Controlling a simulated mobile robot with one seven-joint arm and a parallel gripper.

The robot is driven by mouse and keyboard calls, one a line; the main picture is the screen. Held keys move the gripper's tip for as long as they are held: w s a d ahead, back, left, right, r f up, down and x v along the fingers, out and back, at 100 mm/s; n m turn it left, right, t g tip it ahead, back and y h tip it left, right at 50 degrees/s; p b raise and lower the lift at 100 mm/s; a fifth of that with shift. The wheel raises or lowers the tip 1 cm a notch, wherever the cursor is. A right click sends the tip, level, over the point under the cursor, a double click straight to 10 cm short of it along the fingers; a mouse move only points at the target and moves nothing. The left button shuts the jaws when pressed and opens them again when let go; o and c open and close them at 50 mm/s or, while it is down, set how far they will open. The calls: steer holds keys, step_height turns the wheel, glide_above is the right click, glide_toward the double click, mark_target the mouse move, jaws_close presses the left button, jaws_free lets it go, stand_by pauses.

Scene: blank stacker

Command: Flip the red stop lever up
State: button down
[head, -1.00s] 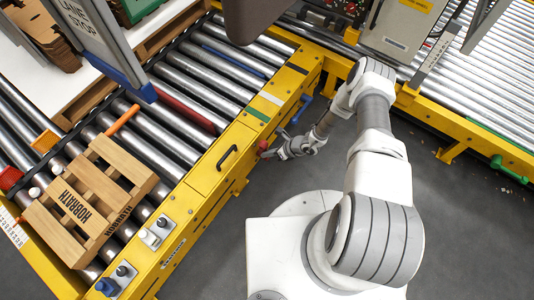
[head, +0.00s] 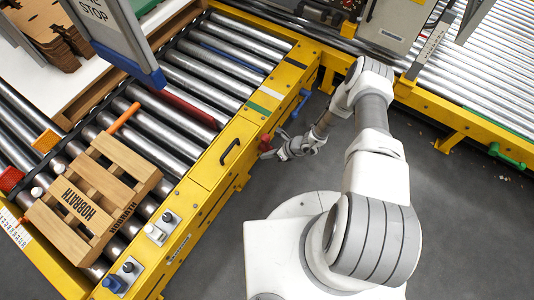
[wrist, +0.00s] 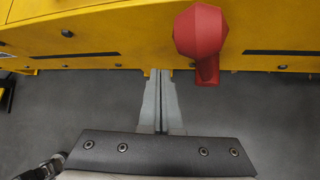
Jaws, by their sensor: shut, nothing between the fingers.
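The red stop lever (head: 265,141) is on the side of the yellow conveyor frame (head: 213,163). In the wrist view the red lever (wrist: 200,32) shows a faceted knob with a short stem below it, at the upper right of the fingers. My gripper (head: 266,154) is close beside the lever at the frame's outer side. In the wrist view my gripper (wrist: 158,73) is shut, its two grey fingers together and empty, to the left of the lever. I see a gap in the picture between fingers and lever; whether they touch is unclear.
A blue lever (head: 301,100) sits farther along the same frame. A black handle (head: 230,152) is on its side. A wooden pallet (head: 92,190) lies on the rollers. A grey sign (head: 115,35) hangs over the conveyor.

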steer(key=w+d+r, duration=0.1)
steer(key=d, duration=0.8)
steer(key=shift+w+d+p, duration=0.2)
steer(key=shift+w+p, duration=0.1)
steer(key=shift+p, duration=0.15)
